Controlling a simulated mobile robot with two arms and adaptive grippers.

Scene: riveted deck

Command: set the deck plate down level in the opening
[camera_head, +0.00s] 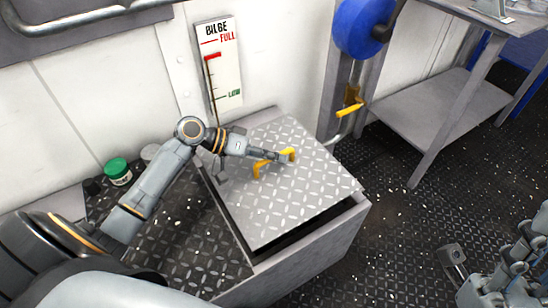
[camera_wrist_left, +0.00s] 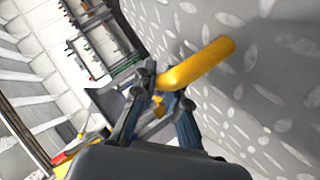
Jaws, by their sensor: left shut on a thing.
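The deck plate (camera_head: 290,205) is a grey square of diamond tread with a yellow handle (camera_head: 262,168) on top. It lies over a grey box-like frame (camera_head: 310,262). A dark gap shows between the plate's near right edge and the frame, so that side sits above the rim. My left gripper (camera_head: 284,157) is shut on the yellow handle. In the left wrist view the yellow handle (camera_wrist_left: 200,62) passes between its fingers. The opening beneath is mostly hidden by the plate. My right gripper (camera_head: 485,275) is partly in view at the lower right, away from the plate.
A bilge gauge board (camera_head: 218,65) hangs on the white wall behind. A green-lidded jar (camera_head: 117,170) stands at the left on the dark tread surface. A blue reel (camera_head: 362,25) and a grey bench (camera_head: 430,105) are at the right. Dark floor lies clear in front of the bench.

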